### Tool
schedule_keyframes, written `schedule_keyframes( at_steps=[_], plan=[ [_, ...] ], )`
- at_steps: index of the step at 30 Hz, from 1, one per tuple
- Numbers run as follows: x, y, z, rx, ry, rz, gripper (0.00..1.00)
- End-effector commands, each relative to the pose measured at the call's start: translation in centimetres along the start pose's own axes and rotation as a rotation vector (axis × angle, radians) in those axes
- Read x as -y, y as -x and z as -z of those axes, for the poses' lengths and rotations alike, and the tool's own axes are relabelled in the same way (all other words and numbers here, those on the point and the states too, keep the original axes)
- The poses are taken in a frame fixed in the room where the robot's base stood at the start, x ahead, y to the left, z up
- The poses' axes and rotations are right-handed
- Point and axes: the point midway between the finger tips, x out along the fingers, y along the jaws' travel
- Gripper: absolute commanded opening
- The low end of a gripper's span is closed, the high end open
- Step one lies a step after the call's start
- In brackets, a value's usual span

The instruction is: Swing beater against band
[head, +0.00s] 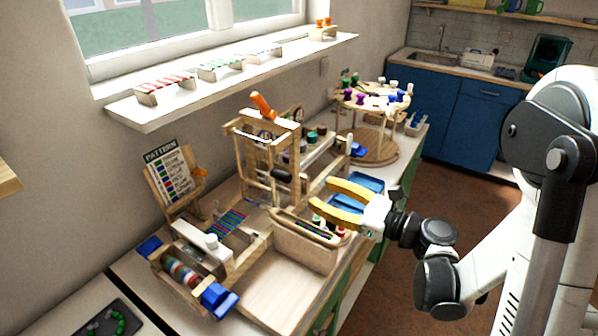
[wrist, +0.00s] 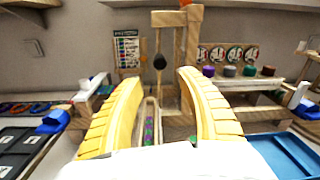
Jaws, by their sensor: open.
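The beater looks like the upright wooden frame (head: 262,150) on the loom, with a dark knob (head: 282,176) on it. In the wrist view the dark knob (wrist: 160,62) shows between my fingers, farther off, against the wooden posts (wrist: 190,50). The band appears to be the strip of coloured threads (head: 228,222) on the loom, left of the frame. My gripper (head: 335,203), with yellow fingers, is open and empty. It is to the right of the frame and apart from it. In the wrist view its fingers (wrist: 152,85) stand wide apart.
A wooden box (head: 305,250) with coloured items is just below my gripper. A blue tray (head: 365,184) lies behind it. A round peg stand (head: 375,150) is at the back. A pattern card (head: 170,172) stands left. A roller of coloured rings (head: 182,270) is at the front.

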Motion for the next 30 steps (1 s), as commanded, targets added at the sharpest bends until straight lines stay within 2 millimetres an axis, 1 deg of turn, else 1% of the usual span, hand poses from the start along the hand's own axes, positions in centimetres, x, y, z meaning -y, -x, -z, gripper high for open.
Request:
schedule_keyframes(
  at_steps=[2,5,12,15,18,21,24,30],
  plan=[
    [0.0,-0.3,0.0,0.012,-0.019,0.001,0.46],
    [0.0,-1.5,0.0,0.014,-0.021,-0.001,0.46],
    [-0.1,-6.3,0.0,0.013,-0.018,-0.003,0.46],
    [-0.1,-8.1,0.0,0.013,-0.017,-0.003,0.46],
    [-0.1,-9.5,0.0,0.012,-0.017,-0.002,0.46],
    [0.0,-10.3,-0.1,0.012,-0.017,0.001,0.46],
    [0.0,-10.7,-0.1,0.012,-0.017,0.001,0.46],
    [0.1,-10.8,-0.2,0.011,-0.016,0.001,0.46]
  ],
)
